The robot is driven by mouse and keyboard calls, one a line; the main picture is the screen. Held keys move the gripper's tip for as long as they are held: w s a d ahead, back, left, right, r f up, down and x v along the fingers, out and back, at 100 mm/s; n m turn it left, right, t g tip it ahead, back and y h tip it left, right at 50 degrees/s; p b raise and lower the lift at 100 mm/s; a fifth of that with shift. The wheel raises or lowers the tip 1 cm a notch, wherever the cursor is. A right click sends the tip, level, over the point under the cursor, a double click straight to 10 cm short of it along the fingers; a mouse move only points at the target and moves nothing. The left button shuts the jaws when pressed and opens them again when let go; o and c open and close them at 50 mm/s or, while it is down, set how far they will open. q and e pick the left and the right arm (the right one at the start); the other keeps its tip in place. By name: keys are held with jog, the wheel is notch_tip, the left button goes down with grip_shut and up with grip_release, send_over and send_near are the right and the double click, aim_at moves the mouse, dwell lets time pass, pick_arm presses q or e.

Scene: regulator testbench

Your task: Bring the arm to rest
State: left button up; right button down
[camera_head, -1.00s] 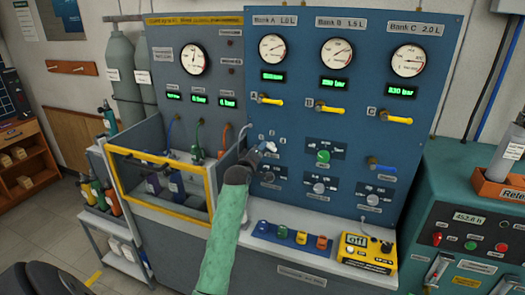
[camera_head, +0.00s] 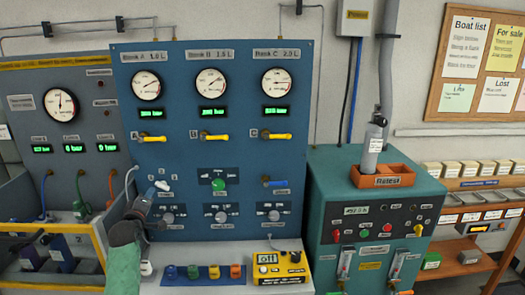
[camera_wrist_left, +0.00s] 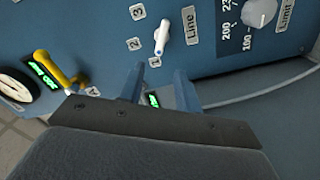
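My left arm, in a green sleeve, comes in from the bottom left of the head view. Its left gripper (camera_head: 150,195) is in front of the lower left of the blue panel (camera_head: 180,80), close to the white line selector knob (camera_head: 163,185). In the left wrist view the two blue-grey fingers of the left gripper (camera_wrist_left: 158,82) stand apart with nothing held between them. The white selector knob (camera_wrist_left: 162,37) is beyond the fingertips, apart from them. My right gripper is not in view.
Yellow bank levers (camera_head: 214,137) and a blue lever (camera_head: 275,183) stick out of the panel. Below are a ledge with coloured caps (camera_head: 204,272) and a yellow box (camera_head: 281,267). A yellow-framed bay (camera_head: 95,240) is at left, a green Retest cabinet (camera_head: 330,190) at right.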

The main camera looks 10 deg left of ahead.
pick_arm(q)
jog(key=s+d+f+m+g+h, duration=0.3)
jog(key=s+d+f+m+g, duration=0.55)
jog(key=s+d+f, duration=1)
jog(key=s+d+f+m+g+h, duration=0.1)
jog(key=s+d+f+m+g, duration=0.45)
jog(key=s, duration=0.75)
jog(key=s+d+f+m, duration=0.3)
jog(key=s+d+f, duration=0.2)
jog(key=s+d, duration=0.5)
notch_tip(320, 180, down, 21)
jog(key=a, duration=0.1)
jog(key=s+f+g, duration=0.1)
jog(key=s+f, duration=0.3)
jog(key=f, duration=0.9)
jog(key=s+f, duration=0.4)
jog(key=f, duration=0.9)
jog(key=shift+d+g, duration=0.25)
jog(key=shift+g, duration=0.15)
jog(key=shift+s, duration=0.1)
